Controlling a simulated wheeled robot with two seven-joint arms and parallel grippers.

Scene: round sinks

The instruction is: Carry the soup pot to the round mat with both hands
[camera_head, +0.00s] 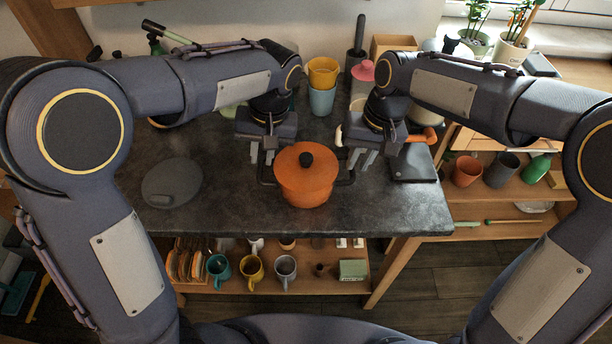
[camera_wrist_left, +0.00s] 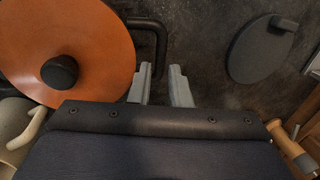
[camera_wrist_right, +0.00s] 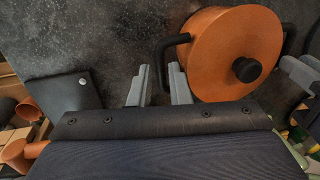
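The orange soup pot (camera_head: 299,190) stands on the dark counter with its lid on; the lid has a black knob. A black loop handle sticks out on each side. My left gripper (camera_head: 262,152) is open at the pot's left side. In the left wrist view its fingertips (camera_wrist_left: 160,80) are apart, with the handle (camera_wrist_left: 162,45) in line with the gap. My right gripper (camera_head: 362,158) is open at the right side. In the right wrist view its fingertips (camera_wrist_right: 161,80) stand either side of the handle (camera_wrist_right: 160,55). The round grey mat (camera_head: 172,178) lies left of the pot; it also shows in the left wrist view (camera_wrist_left: 255,55).
A small grey piece (camera_head: 161,201) lies at the mat's front edge. A black flat board (camera_head: 415,165) lies right of my right gripper. Yellow and blue cups (camera_head: 322,102) stand behind the pot. The counter between pot and mat is clear.

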